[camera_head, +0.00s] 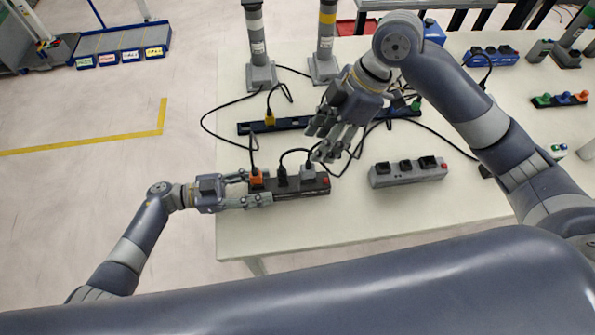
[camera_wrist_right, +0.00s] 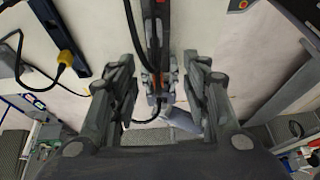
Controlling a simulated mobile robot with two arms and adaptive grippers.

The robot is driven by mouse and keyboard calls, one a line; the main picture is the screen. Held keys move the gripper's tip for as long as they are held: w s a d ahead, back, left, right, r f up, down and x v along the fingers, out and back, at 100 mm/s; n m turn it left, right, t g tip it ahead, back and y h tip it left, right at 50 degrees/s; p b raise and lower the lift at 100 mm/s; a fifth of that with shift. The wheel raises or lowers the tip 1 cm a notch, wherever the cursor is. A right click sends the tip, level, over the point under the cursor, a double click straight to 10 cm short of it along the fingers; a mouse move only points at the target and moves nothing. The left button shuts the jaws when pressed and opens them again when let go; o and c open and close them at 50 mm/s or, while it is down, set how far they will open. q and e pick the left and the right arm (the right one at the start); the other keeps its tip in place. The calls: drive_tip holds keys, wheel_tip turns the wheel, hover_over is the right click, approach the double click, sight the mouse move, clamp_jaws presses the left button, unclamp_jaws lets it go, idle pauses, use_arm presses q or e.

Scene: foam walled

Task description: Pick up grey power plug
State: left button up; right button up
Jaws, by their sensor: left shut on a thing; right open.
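The grey power plug (camera_head: 308,173) sits in the dark power strip (camera_head: 318,187) near its right end, beside a black plug (camera_head: 282,176) and an orange plug (camera_head: 256,181). My left gripper (camera_head: 258,190) is shut on the strip's left end, its fingers along the sides. My right gripper (camera_head: 325,142) is open and empty, just above and behind the grey plug.
A grey power strip (camera_head: 408,173) lies to the right on the white table. A dark blue strip (camera_head: 290,125) with a yellow plug (camera_head: 269,120) lies behind. Two posts (camera_head: 259,72) stand at the back. Loose black cables cross the middle; the table's front is clear.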

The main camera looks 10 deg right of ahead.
sight(308, 163)
drive_tip(key=shift+a+r+h, duration=0.2)
drive_tip(key=shift+a+h, duration=0.6)
drive_tip(key=shift+a, duration=0.4)
drive_tip(key=shift+a+h, duration=0.25)
drive_tip(key=shift+h, duration=0.15)
drive_tip(key=shift+w+a+h, duration=0.1)
drive_tip(key=shift+w+h, duration=0.15)
drive_tip(key=shift+h, duration=0.85)
drive_tip(key=f, duration=1.2)
drive_tip(key=shift+s+d, duration=0.1)
drive_tip(key=shift+d, duration=0.1)
clamp_jaws()
